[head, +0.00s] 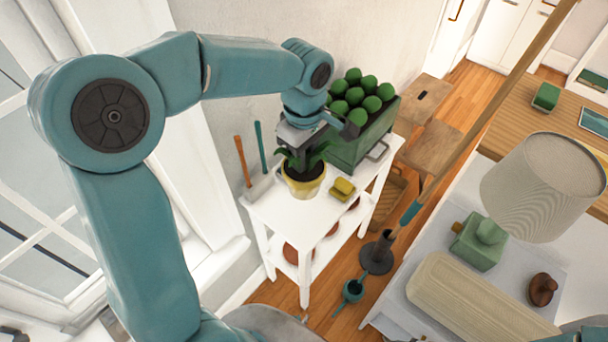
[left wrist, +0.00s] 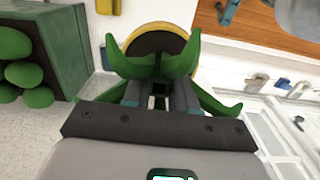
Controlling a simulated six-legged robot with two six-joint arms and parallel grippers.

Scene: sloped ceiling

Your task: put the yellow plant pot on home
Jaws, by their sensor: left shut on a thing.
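The yellow plant pot (head: 303,188) holds dark soil and a green leafy plant (left wrist: 180,62). It is upright over the white table (head: 273,212), near its left end. I cannot tell whether its base touches the tabletop. My left gripper (head: 302,160) points down among the leaves and is shut on the plant. In the left wrist view the gripper (left wrist: 158,95) has leaves on both sides, with the pot's yellow rim (left wrist: 190,50) beyond. The leaves partly hide the fingertips. No place marked as home can be made out. My right gripper is not in view.
A green crate (head: 346,152) with several green balls stands right of the pot. A yellow block (head: 343,188) lies close by on the table. Two handles, orange (head: 242,160) and teal (head: 260,145), stand behind. A lamp (head: 545,185) is at the right.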

